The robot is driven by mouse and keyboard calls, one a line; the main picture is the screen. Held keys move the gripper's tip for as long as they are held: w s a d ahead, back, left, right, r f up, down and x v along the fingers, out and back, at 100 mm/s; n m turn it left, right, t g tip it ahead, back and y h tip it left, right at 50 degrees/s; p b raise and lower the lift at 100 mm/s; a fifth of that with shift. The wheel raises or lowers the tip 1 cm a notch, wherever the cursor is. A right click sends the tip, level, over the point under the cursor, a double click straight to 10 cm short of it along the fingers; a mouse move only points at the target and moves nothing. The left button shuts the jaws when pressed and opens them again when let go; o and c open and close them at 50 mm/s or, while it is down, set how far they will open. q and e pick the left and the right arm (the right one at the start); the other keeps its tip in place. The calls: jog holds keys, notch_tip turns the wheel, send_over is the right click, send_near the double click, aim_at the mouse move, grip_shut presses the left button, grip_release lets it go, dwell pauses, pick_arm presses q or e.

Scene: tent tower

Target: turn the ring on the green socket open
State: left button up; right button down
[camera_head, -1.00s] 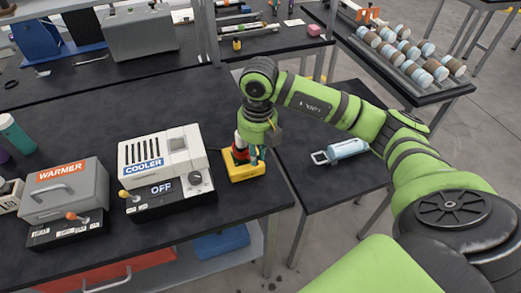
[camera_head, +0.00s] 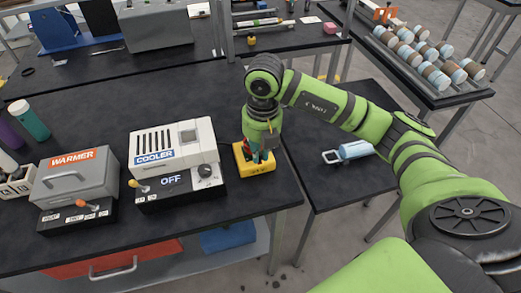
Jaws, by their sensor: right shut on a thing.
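My right gripper (camera_head: 261,154) points straight down at a small yellow block (camera_head: 241,161) on the dark table, right of the cooler. It is shut low over the block's top. What lies between its fingers is mostly hidden by the gripper and very small; it appears to be the ring. A dark teal part shows at the fingers, but I cannot tell whether it is the green socket or a finger. How far the ring is turned cannot be seen. My left gripper is not in view.
The cooler (camera_head: 200,138), reading OFF, stands close left of the block, with the warmer (camera_head: 75,182) farther left. A pale blue canister (camera_head: 354,150) lies on the side table to the right. Bottles (camera_head: 30,120) stand far left. The table behind the cooler is mostly clear.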

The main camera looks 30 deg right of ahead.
jog(key=c, duration=1.3)
grip_release()
jog(key=shift+o, duration=0.2)
notch_tip(320, 180, up, 12)
jog(key=shift+s+d, duration=0.15)
jog(key=shift+f, duration=0.1)
